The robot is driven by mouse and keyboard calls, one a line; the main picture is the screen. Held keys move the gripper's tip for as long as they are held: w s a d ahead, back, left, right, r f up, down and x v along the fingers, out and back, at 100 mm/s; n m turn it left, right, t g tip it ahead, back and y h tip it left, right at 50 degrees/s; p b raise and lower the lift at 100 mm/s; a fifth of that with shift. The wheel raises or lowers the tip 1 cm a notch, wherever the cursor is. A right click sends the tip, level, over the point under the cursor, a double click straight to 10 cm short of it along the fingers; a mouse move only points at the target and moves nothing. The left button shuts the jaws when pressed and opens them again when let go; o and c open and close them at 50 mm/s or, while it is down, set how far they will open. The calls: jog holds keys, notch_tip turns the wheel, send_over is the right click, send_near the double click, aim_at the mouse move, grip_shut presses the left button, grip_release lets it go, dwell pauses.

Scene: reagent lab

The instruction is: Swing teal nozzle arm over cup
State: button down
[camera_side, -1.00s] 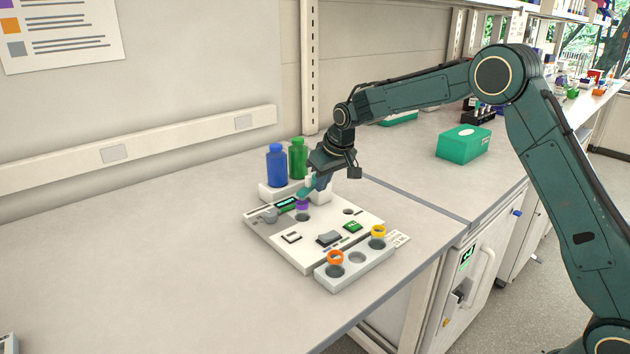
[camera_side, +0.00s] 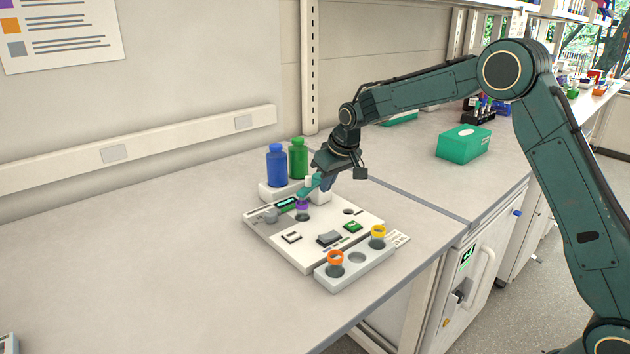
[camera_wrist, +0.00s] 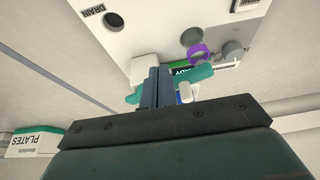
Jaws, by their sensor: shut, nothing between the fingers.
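The teal nozzle arm (camera_side: 309,189) is on the white station at the back, pointing toward the purple-rimmed cup (camera_side: 302,205). In the wrist view the nozzle arm (camera_wrist: 193,77) runs behind my fingers, its right end close to the purple rim (camera_wrist: 201,52). Whether that end is exactly over the cup I cannot tell. My gripper (camera_side: 325,184) is beside the nozzle arm in the side view; in the wrist view its shut fingers (camera_wrist: 152,80) are in front of it, with nothing between them. Whether they touch it is unclear.
A blue bottle (camera_side: 277,166) and a green bottle (camera_side: 298,159) stand behind the station. A front rack (camera_side: 348,272) holds an orange-rimmed cup (camera_side: 335,258) and a yellow-rimmed cup (camera_side: 378,232). A drain hole (camera_wrist: 113,21) lies clear. The bench at left is free.

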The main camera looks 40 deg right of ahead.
notch_tip(320, 180, up, 7)
dwell(1.1)
jog(key=s+a+r, duration=0.1)
jog(key=s+r, duration=0.4)
jog(key=s, duration=0.6)
jog(key=s+a+r, duration=0.1)
jog(key=s+r, duration=0.4)
jog(key=s, duration=0.6)
jog(key=s+f, duration=0.2)
jog(key=s, duration=0.8)
jog(key=s+a+f+t, duration=0.1)
jog(key=s+f, duration=0.2)
jog(key=s, duration=0.7)
jog(key=shift+f, duration=0.2)
